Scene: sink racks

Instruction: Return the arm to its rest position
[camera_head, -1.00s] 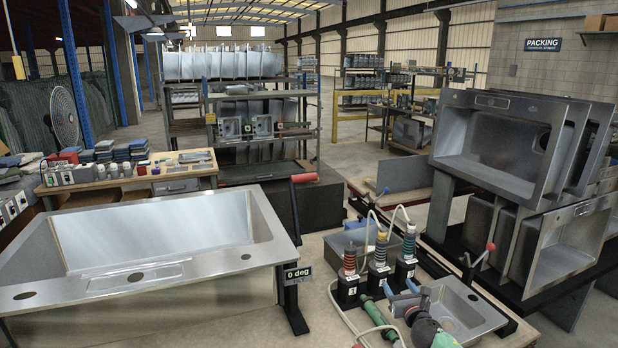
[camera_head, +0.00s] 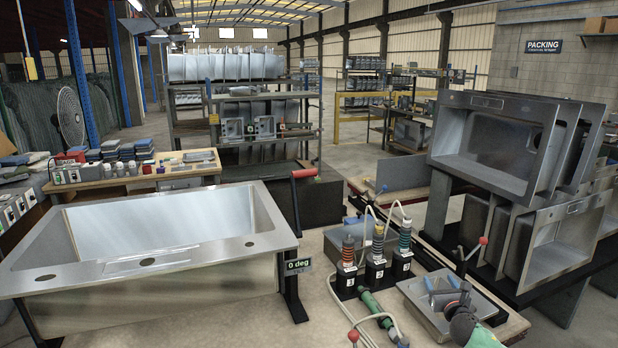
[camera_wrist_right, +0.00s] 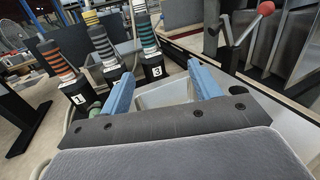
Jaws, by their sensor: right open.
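My right gripper (camera_head: 441,282) is at the lower right of the head view, over the small steel basin (camera_head: 412,291). Its two blue fingers stand apart, with nothing between them. They also show in the right wrist view (camera_wrist_right: 163,84), with a gap between them and the pale basin beyond. Part of my right arm shows below the gripper at the bottom edge. My left gripper is out of view.
Three numbered coil-wrapped tools (camera_head: 376,255) stand just left of the gripper, with hoses and a green-handled tool (camera_head: 377,305) beside them. A large sink (camera_head: 180,260) lies at left. Racked sinks (camera_head: 490,145) and a red-knobbed lever (camera_head: 482,241) stand at right.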

